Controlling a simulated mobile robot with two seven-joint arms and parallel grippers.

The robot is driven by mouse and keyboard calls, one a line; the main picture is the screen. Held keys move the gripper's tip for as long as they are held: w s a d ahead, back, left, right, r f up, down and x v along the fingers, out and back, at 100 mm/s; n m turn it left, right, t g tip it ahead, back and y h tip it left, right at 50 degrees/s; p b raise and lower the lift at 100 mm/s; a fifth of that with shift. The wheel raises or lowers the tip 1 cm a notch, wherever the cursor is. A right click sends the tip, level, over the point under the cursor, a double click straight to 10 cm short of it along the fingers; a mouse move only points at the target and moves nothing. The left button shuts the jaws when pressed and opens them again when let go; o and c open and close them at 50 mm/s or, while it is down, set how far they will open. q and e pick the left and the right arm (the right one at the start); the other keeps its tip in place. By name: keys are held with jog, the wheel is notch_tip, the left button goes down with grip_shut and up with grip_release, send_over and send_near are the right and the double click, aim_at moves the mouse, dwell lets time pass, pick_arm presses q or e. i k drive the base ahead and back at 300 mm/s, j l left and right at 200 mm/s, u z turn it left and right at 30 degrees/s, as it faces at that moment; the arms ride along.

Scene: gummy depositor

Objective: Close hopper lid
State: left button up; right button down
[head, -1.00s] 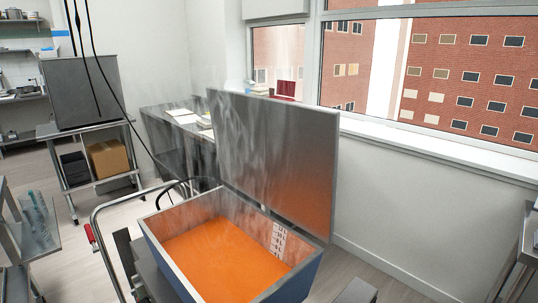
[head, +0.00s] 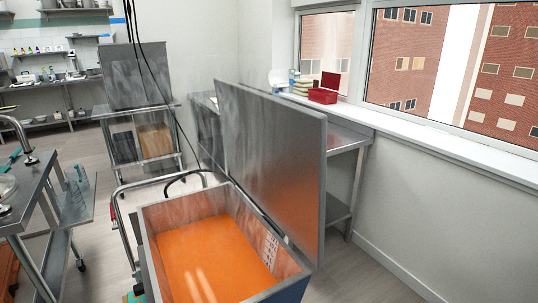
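The hopper (head: 156,262) stands at the bottom centre of the head view, open at the top, with grey inner walls and a blue outside. Orange material (head: 212,250) covers its floor. The hopper lid (head: 268,160) is a large flat metal panel. It stands raised, close to upright, along the hopper's right and far side. Orange from the hopper reflects in its lower face. Neither of my grippers is in view.
A metal cart (head: 150,143) is at the back left, and a steel worktable (head: 28,190) at the left. A cable hangs near the hopper. Floor at lower right is clear.

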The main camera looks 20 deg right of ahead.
aim_at(299, 212)
jog(key=l+u, duration=0.25)
jog(key=l, duration=0.55)
jog(key=l+u, duration=0.3)
jog(key=l, duration=0.5)
jog(key=k+l+u, duration=0.25)
jog(key=l, duration=0.55)
jog(key=i+l, duration=0.05)
jog(key=i, duration=0.05)
